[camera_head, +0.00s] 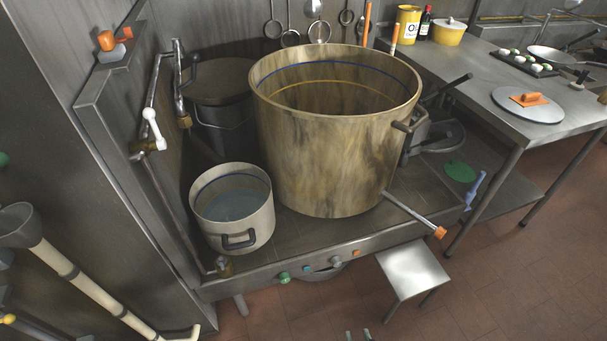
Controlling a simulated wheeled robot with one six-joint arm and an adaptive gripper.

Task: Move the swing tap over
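The swing tap (151,88) is a chrome jointed pipe at the left wall of the stove. A white lever (152,127) and a brass fitting are at its base. Its pipe rises, bends over and drops to a brass end (184,121) left of the dark lidded pot. The tap end is behind the small pot and not over the large pot. The large stained pot (325,150) has a blue and a yellow line inside. The small pale pot (235,208) holds bluish liquid. My gripper (358,336) barely shows at the bottom edge, its two tips apart, far from the tap.
The dark lidded pot (222,105) stands behind. A rod with an orange end (438,231) sticks out over the stove's front edge. A stool (413,270) stands before the stove. A steel table (500,110) is at right. The tiled floor at lower right is clear.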

